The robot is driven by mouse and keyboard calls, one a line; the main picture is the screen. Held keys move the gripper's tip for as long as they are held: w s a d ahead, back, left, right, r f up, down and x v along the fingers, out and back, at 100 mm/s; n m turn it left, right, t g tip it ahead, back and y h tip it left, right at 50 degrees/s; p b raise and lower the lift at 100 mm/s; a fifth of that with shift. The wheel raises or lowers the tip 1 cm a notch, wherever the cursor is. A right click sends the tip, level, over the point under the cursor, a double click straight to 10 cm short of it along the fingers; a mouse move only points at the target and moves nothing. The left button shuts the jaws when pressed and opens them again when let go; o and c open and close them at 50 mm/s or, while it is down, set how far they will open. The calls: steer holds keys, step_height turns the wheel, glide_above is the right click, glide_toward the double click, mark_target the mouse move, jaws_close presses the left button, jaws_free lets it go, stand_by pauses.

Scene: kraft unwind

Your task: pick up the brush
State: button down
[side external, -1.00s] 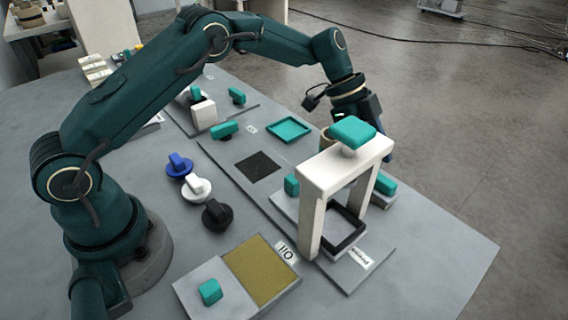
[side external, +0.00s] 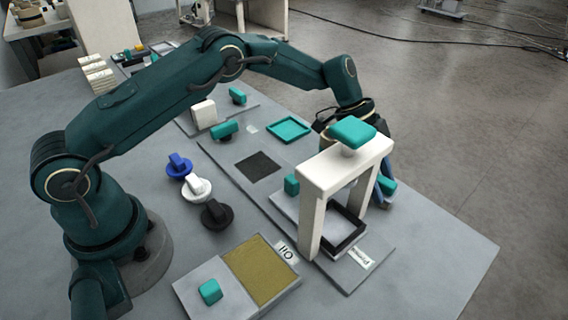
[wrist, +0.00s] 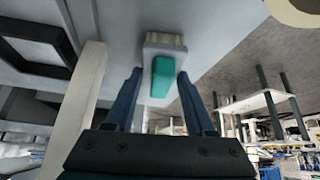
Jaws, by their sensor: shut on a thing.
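The brush has a teal grip (wrist: 161,77), a pale grey body and beige bristles (wrist: 165,40). In the side view its teal grip (side external: 387,185) shows just behind the right leg of the white press frame. My gripper (wrist: 160,80) points down at the brush, with one blue finger on each side of the teal grip, and is shut on it. In the side view my gripper (side external: 384,188) is partly hidden by the press frame. The brush appears to be still at table level.
The white press frame (side external: 312,210) with a teal top handle (side external: 352,131) stands close beside my gripper. A black frame (side external: 345,233) lies under it. Blue (side external: 178,165), white (side external: 196,187) and black (side external: 216,214) knobs and an oil pad (side external: 262,270) are to the left.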

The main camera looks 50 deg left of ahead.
mark_target(393, 183)
steer(key=shift+r, duration=0.1)
steer(key=shift+r, duration=0.55)
step_height(393, 183, up, 3)
steer(key=shift+w+f, duration=0.1)
steer(key=s+a+r, duration=0.2)
steer(key=a+r, duration=0.5)
steer(key=a, duration=0.4)
steer(key=shift+a, duration=0.3)
steer(key=c, duration=1)
jaws_free()
steer(key=c, duration=0.4)
